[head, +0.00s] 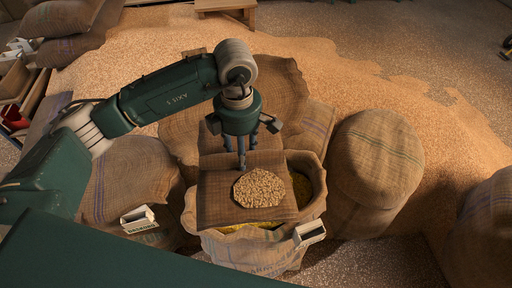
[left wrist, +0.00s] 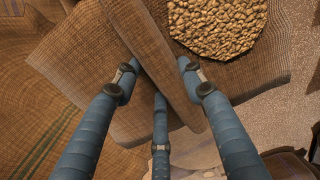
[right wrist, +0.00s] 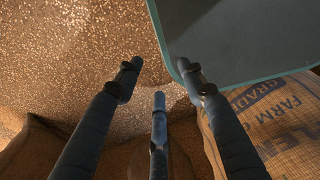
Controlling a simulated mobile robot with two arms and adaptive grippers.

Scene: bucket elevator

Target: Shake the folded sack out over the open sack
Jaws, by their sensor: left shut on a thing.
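The folded sack (head: 219,203) is a flat brown burlap piece with a patch of tan grain (head: 259,188) lying on it. It lies over the mouth of the open sack (head: 255,255), and yellow grain shows inside at the right and front. My left gripper (head: 241,165) is shut on the folded sack near its back edge. In the left wrist view the fingers (left wrist: 157,82) stand on both sides of a raised burlap fold, with the grain patch (left wrist: 218,25) beside it. My right gripper (right wrist: 158,72) shows only in its wrist view, fingers apart and empty.
Full sacks stand at the right (head: 378,158) and left (head: 130,180). Loose grain (head: 330,85) covers the floor behind. Small pale box-like pieces (head: 309,233) sit near the open sack. A grey-green panel (right wrist: 235,35) and a printed sack (right wrist: 272,125) are near my right gripper.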

